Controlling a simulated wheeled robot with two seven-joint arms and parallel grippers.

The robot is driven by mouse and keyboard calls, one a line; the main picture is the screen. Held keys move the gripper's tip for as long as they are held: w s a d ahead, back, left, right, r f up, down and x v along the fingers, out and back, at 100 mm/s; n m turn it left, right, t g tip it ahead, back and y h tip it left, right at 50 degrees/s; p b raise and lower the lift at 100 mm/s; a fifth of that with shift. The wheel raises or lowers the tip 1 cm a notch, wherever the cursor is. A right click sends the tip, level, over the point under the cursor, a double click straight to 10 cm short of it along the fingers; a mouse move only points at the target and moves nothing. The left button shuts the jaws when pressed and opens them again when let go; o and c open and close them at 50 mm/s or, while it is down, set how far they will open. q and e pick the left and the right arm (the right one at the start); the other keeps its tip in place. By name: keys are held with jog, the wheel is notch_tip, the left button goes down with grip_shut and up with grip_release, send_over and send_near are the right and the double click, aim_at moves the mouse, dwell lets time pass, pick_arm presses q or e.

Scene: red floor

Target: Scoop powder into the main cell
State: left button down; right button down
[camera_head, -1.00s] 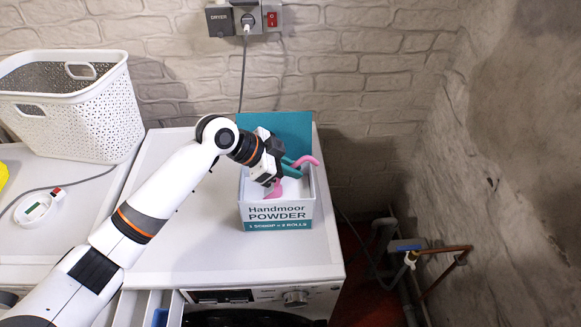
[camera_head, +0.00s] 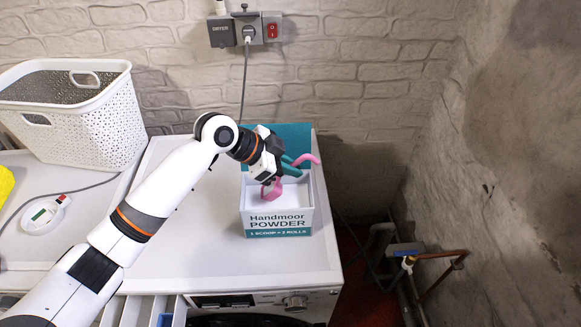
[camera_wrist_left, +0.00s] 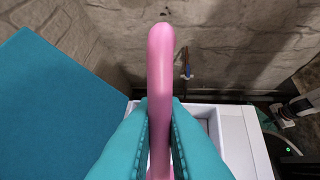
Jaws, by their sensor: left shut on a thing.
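My left gripper (camera_head: 292,166) is over the open powder box (camera_head: 277,224), with its teal fingers shut on the handle of a pink scoop (camera_head: 271,190). The scoop's cup hangs at the mouth of the box, above the white powder; I cannot tell how much powder is in it. In the left wrist view the pink handle (camera_wrist_left: 160,75) stands between the two teal fingers. The detergent drawer (camera_head: 142,312) is pulled out at the machine's front left, with a blue part (camera_head: 163,320) in it; its cells are cut off by the lower edge. My right gripper is not in view.
The box stands on the white washing machine top (camera_head: 215,240), its teal lid (camera_head: 290,135) raised behind. A white basket (camera_head: 90,120) and a round white device (camera_head: 43,214) are at the left. Pipes (camera_head: 430,255) run along the right wall. The machine top left of the box is clear.

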pick_arm(q)
notch_tip(320, 180, up, 11)
jog(key=p, duration=0.8)
jog(key=shift+r+p, duration=0.15)
jog(key=shift+p, duration=0.2)
dwell(0.4)
